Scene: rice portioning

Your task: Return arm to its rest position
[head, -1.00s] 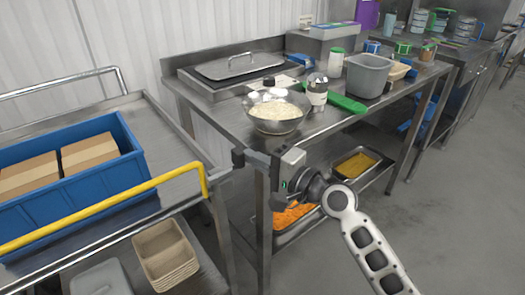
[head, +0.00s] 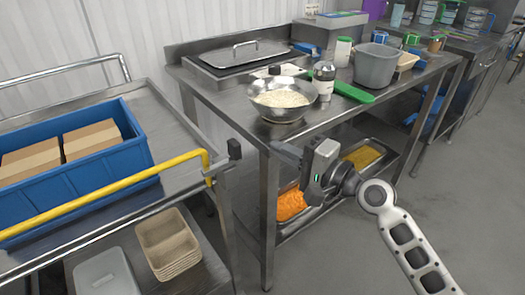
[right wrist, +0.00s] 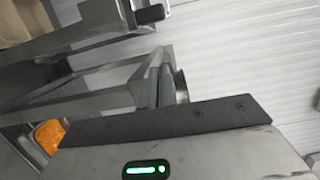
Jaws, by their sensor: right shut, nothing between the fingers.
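My right gripper (head: 286,153) is in the head view, in front of the steel table (head: 225,100) near its front left corner. It is shut with nothing between its fingers. In the right wrist view its body with a green light (right wrist: 146,170) fills the bottom, and the fingertips are hard to make out. My right arm (head: 408,245) comes in from the lower right. My left gripper is in neither view.
A metal bowl (head: 281,116) of rice stands on the table beside a shaker (head: 324,82), with a grey tub (head: 376,68) behind. Trays of orange (head: 291,204) and yellow (head: 362,157) food sit below. A cart with a blue crate (head: 85,190) stands left. Floor at right is clear.

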